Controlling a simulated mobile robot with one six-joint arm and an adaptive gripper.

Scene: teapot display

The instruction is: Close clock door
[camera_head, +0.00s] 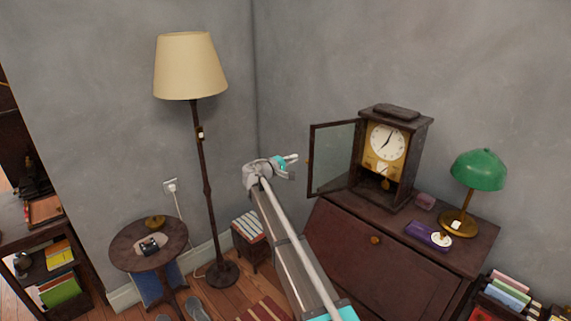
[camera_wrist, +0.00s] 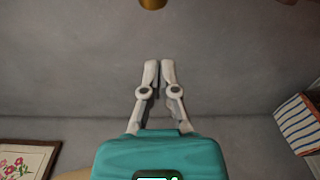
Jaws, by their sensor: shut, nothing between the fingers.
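The clock (camera_head: 396,150) is a dark wooden case with a white dial and a brass pendulum, standing upright on a brown slant-front desk. Its glass door (camera_head: 335,157), in a dark frame, stands wide open, swung out to the left of the case. My gripper (camera_head: 293,167) is just left of the door's outer edge in the head view; whether it touches the door cannot be told. In the wrist view my gripper (camera_wrist: 158,66) has its two light fingers close together, with nothing between them. The wrist view does not clearly show the clock or its door.
A floor lamp (camera_head: 190,68) stands left of my arm.

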